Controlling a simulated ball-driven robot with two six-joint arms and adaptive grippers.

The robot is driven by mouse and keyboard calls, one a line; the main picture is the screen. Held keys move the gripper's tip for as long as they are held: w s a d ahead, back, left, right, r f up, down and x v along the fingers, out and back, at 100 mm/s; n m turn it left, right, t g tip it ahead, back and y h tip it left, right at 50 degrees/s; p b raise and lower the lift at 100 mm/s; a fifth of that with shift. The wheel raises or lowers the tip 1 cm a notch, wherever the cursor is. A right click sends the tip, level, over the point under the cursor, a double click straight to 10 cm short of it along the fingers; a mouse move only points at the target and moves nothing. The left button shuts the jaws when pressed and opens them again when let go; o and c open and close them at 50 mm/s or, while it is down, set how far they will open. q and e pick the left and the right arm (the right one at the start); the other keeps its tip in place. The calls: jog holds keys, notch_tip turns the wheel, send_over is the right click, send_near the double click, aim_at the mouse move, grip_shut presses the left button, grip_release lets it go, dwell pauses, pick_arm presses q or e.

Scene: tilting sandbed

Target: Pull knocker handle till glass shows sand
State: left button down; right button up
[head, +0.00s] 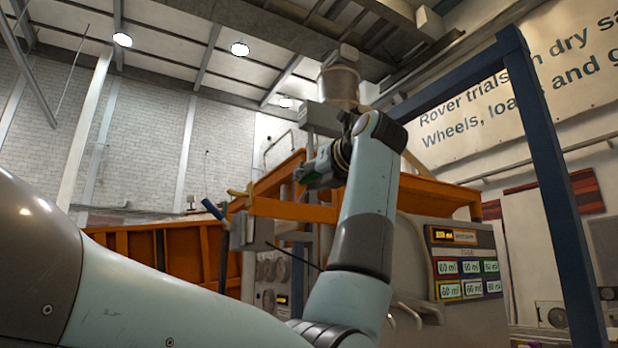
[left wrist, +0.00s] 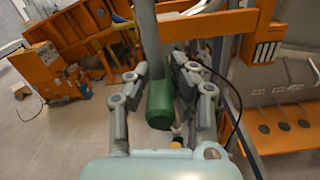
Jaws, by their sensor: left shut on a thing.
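My left gripper (head: 308,172) reaches up and points left in front of the orange frame. In the left wrist view its fingers (left wrist: 165,95) are closed around a green knocker handle (left wrist: 160,108), a cylinder on a grey bar (left wrist: 147,35). The handle is mostly hidden by the gripper in the head view. A capped grey-brown cylinder (head: 339,86) stands above my wrist; I cannot tell whether it is the glass or whether sand shows in it. My right gripper is in neither view.
An orange frame (head: 290,209) and bin stand behind the arm. A panel (head: 467,275) with "60 ml" labels is at the right, beside a blue post (head: 551,185). A black cable (left wrist: 228,90) hangs near the fingers. Open floor (left wrist: 60,130) lies at the left.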

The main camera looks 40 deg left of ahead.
pick_arm(q)
notch_tip(320, 180, down, 5)
jog(key=b, duration=0.3)
jog(key=shift+w, duration=0.1)
jog(key=c, duration=1.2)
grip_release()
jog(key=shift+o, duration=0.2)
jog(key=v, duration=1.2)
jog(key=shift+w+d+r, duration=0.1)
